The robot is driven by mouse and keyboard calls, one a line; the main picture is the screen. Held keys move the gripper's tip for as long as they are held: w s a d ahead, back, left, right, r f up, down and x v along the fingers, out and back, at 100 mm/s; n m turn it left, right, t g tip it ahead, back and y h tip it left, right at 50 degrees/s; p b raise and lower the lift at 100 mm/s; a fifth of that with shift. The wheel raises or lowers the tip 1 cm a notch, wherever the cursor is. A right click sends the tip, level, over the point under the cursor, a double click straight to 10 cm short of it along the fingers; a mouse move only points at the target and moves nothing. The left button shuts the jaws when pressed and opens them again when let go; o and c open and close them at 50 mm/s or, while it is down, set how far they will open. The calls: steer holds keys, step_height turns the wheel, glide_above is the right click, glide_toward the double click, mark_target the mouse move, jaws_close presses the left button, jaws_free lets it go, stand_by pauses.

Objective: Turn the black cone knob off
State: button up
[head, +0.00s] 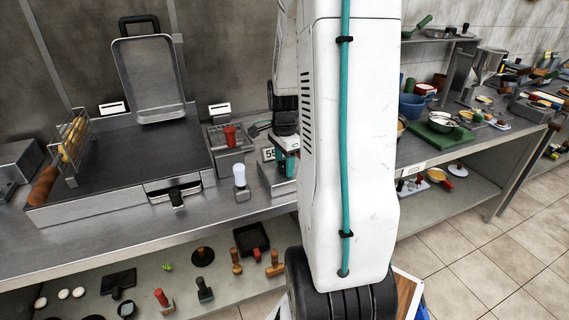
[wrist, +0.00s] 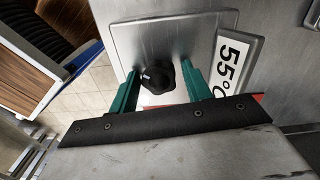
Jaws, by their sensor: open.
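The black knob (wrist: 157,77) shows in the wrist view, mounted on a square grey metal plate (wrist: 160,38). It has a lobed outline and a small pale mark on its face. My gripper (wrist: 160,71) is open, with one green finger on each side of the knob. A small gap shows at the left finger; the right finger is very near the knob, and I cannot tell whether it touches. In the head view my gripper (head: 286,155) is by a small metal unit with a "55" label (head: 268,154). The knob is hidden there behind my arm.
A white "55°C" label (wrist: 232,63) sits right of the plate. In the head view, a unit with a white knob (head: 239,176), a red knob (head: 230,135) and a griddle (head: 120,165) stand to the left. A green board (head: 440,135) with bowls is on the right.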

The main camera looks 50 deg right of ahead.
steer(key=shift+m, duration=0.6)
steer(key=shift+r, duration=0.1)
steer(key=shift+c, duration=0.3)
steer(key=c, duration=1)
steer(key=shift+o, duration=0.2)
steer(key=n, duration=0.6)
